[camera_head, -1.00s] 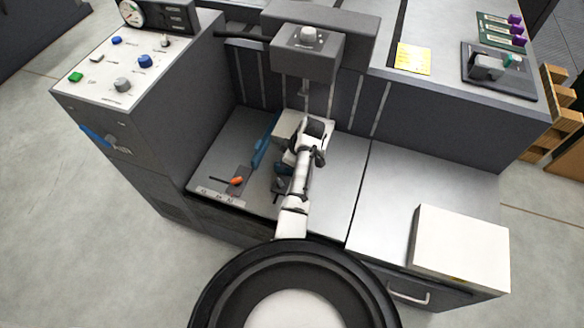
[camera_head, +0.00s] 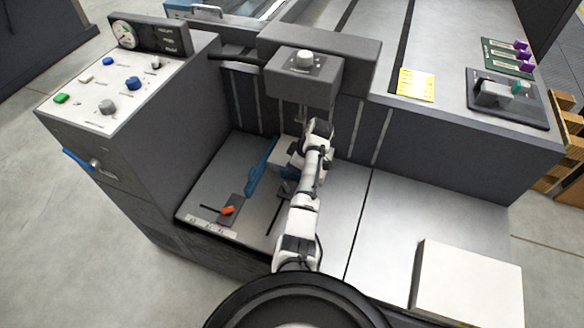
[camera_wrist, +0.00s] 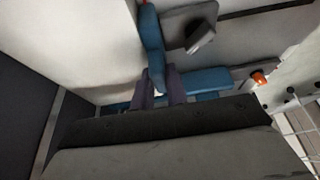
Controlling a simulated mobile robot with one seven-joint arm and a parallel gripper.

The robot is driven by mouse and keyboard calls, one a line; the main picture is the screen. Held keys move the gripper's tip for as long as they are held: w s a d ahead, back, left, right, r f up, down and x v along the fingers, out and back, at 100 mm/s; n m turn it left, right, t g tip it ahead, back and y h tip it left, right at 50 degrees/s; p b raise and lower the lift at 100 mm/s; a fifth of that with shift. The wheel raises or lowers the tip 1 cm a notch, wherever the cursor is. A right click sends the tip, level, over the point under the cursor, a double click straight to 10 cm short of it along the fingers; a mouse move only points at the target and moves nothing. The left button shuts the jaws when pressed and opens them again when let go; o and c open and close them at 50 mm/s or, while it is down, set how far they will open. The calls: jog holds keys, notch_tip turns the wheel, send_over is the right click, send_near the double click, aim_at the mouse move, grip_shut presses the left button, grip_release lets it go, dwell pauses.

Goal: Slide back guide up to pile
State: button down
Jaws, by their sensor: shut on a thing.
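The pile is a pale stack (camera_head: 284,153) on the grey feed table (camera_head: 335,207), under the grey feeder head; my arm covers part of it in the head view. The back guide is a small blue piece (camera_head: 289,174) at the near side of the pile, partly hidden by my gripper. In the wrist view the blue guide (camera_wrist: 152,45) stands upright between my dark fingertips. My gripper (camera_wrist: 160,88) is shut on it. I cannot tell whether the guide touches the pile. A dark slot (camera_head: 277,215) runs in the table in front of the guide.
A long blue side guide (camera_head: 260,168) lies left of the pile. An orange-handled lever (camera_head: 228,210) is near the front left. The control cabinet (camera_head: 110,90) walls the left side. The feeder head (camera_head: 303,75) overhangs the pile. A white stack (camera_head: 468,283) sits front right.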

jog(key=shift+w+d+r, duration=0.1)
jog(key=shift+w+r, duration=0.1)
jog(key=shift+w, duration=0.1)
jog(key=c, duration=1.7)
grip_release()
jog(key=shift+c, duration=0.2)
jog(key=o, duration=0.3)
jog(key=shift+f, duration=0.15)
jog(key=shift+o, duration=0.2)
jog(key=shift+d+r, duration=0.15)
jog(key=shift+r, duration=0.1)
jog(key=s+d+b, duration=0.3)
jog(key=s+d, duration=0.1)
jog(key=d, duration=0.7)
jog(key=shift+d+r, duration=0.3)
jog(key=shift+r, duration=0.05)
jog(key=shift+s, duration=0.1)
